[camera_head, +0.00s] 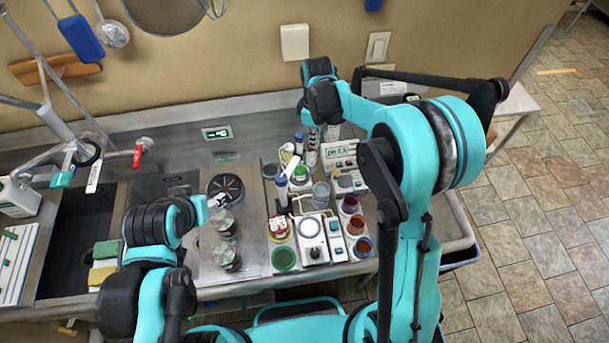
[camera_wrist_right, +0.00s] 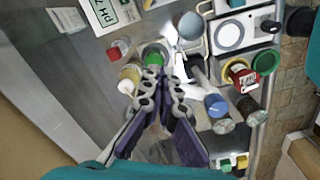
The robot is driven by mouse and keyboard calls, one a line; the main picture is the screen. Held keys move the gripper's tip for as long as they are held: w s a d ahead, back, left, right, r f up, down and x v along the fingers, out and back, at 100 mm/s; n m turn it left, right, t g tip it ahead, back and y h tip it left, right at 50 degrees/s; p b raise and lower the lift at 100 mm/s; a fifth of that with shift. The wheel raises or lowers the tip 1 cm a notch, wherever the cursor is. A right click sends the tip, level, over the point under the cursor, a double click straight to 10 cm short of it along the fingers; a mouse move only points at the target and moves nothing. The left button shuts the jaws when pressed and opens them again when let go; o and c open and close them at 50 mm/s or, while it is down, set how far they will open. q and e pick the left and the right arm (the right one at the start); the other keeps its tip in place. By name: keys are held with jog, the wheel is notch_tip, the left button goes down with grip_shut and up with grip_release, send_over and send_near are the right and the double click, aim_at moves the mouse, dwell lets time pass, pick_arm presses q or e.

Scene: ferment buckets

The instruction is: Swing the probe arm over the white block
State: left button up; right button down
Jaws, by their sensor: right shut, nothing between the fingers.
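The white block (camera_head: 310,228), with a round plate on top, sits in the front middle of the tray; it also shows at the top right of the right wrist view (camera_wrist_right: 229,36). The white probe arm (camera_head: 291,165) is behind and left of the block, by the green-capped bottle (camera_head: 301,174); in the right wrist view its pale length (camera_wrist_right: 181,66) is just right of the fingers. My right gripper (camera_wrist_right: 162,76) is shut and empty, close to the green cap and apart from the probe arm.
A pH meter (camera_head: 340,152) stands behind the block. A beaker (camera_head: 321,195), several dark red and blue cups (camera_head: 355,224), and a green lid (camera_head: 284,259) crowd around it. Two glass jars (camera_head: 225,223) stand left of the tray. The sink (camera_head: 75,235) lies far left.

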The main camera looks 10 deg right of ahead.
notch_tip(320, 180, up, 6)
jog(key=p, duration=0.3)
dwell(0.5)
jog(key=shift+d, duration=0.1)
dwell(1.4)
